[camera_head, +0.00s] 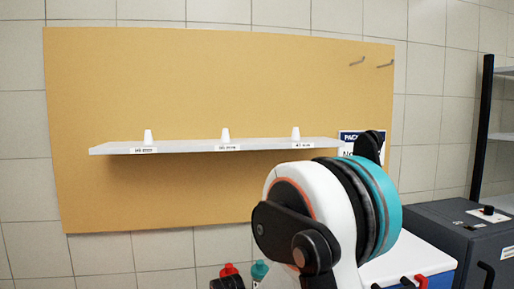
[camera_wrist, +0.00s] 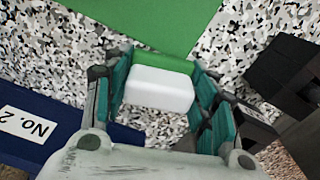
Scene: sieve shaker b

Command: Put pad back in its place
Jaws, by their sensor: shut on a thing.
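The pad (camera_wrist: 160,90), a small white block with a green layer along its far side, shows in the wrist view between the teal-lined fingers of my gripper (camera_wrist: 162,95). My gripper is shut on it. In the head view my arm fills the lower right, and I cannot make out the pad or the fingers there.
In the wrist view a green flat surface (camera_wrist: 150,22) lies above the pad on speckled ground, a blue object labelled "No. 2" (camera_wrist: 40,135) at left, a dark object (camera_wrist: 285,65) at right. In the head view, a shelf (camera_head: 190,148) holds three white cones; a dark machine (camera_head: 450,240) stands right.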

